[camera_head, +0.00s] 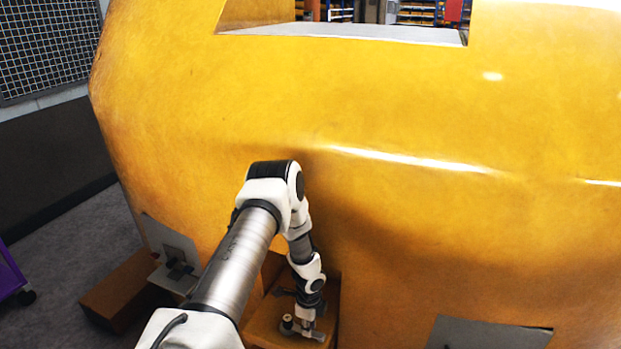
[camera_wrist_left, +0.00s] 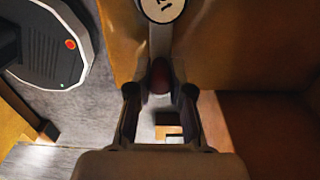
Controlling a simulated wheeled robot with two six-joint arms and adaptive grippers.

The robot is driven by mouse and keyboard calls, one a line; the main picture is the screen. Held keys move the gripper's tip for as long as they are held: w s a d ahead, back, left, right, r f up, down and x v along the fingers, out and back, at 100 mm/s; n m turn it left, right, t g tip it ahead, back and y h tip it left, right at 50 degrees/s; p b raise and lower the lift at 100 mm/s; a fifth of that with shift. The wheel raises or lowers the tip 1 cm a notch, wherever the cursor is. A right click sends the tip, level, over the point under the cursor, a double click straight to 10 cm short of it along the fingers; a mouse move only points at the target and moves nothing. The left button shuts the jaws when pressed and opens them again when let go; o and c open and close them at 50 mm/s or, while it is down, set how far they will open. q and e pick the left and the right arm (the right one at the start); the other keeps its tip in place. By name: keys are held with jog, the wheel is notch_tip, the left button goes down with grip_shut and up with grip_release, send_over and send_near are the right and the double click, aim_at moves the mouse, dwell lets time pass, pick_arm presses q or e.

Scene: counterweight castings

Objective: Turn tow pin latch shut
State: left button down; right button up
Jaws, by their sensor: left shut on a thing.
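The tow pin latch shows in the left wrist view as a grey bar (camera_wrist_left: 161,42) with a pale, dark-marked disc at its far end and a dark red part between my fingers. My left gripper (camera_wrist_left: 160,88) is shut on the latch's near end, with one dark finger on each side. In the head view the left gripper (camera_head: 303,325) points down at the low ledge (camera_head: 262,326) of the yellow casting. A small grey metal piece shows beside it there, mostly hidden by the gripper. The pin itself cannot be made out. My right gripper is not in view.
The large yellow casting (camera_head: 420,110) fills most of the head view, close behind my left arm. A grey plate with a dark fitting (camera_head: 178,262) and a brown block (camera_head: 118,290) are at left. A purple cart (camera_head: 10,275) stands at the left edge. Grey floor (camera_head: 85,235) is open there.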

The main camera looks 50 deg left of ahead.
pick_arm(q)
jog(key=c, duration=1)
grip_release()
jog(key=shift+w, duration=0.1)
notch_tip(320, 180, up, 12)
